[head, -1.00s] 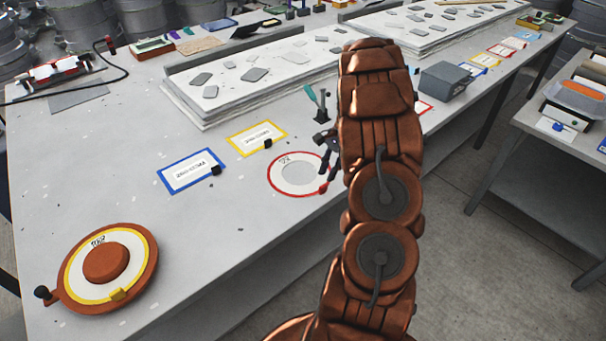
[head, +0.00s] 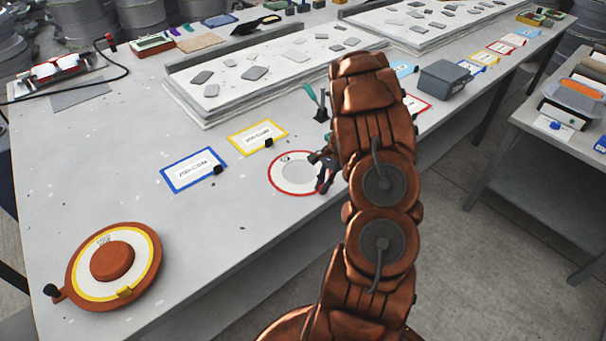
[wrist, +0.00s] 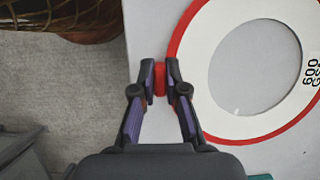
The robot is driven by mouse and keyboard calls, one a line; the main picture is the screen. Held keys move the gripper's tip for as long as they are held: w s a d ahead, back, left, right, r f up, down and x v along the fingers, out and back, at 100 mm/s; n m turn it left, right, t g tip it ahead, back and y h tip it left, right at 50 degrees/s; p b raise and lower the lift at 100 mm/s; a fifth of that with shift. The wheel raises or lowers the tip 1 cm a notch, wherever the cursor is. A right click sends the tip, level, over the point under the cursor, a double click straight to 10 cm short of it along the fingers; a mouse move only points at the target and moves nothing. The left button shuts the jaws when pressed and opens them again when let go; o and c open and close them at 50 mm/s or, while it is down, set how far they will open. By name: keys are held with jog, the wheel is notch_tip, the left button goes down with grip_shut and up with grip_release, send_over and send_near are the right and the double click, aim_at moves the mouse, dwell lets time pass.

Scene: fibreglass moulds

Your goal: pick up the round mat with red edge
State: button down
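The round mat with red edge (head: 275,175) is a flat white ring with dark lettering. It lies on the grey table near the front edge, and my gripper (head: 325,174) covers its right side in the head view. In the wrist view the mat (wrist: 195,80) lies right of the fingers, with a red tab (wrist: 159,80) at its rim. My gripper (wrist: 160,70) has its fingers on both sides of this tab, with no clear gap left, so it looks shut on it. The mat looks flat on the table.
A blue-edged card (head: 193,183) and a yellow-edged card (head: 238,149) lie left of the mat. An orange round mould with a yellow-edged ring (head: 152,270) sits at front left. White slabs (head: 195,104) fill the back. A grey box (head: 443,78) stands right of my arm.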

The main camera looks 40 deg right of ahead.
jog(key=shift+r, duration=0.15)
dwell(0.4)
jog(key=shift+r+b, duration=1.05)
jog(key=shift+r, duration=0.25)
jog(key=shift+s+a+r, duration=0.1)
jog(key=shift+s+r, duration=0.05)
jog(key=shift+r, duration=0.15)
jog(key=s+a+r+b, duration=0.1)
jog(key=s+a+b, duration=0.4)
jog(key=s+a, duration=0.4)
jog(key=s, duration=0.3)
jog(key=shift+s+r, duration=0.25)
jog(key=shift+s, duration=0.1)
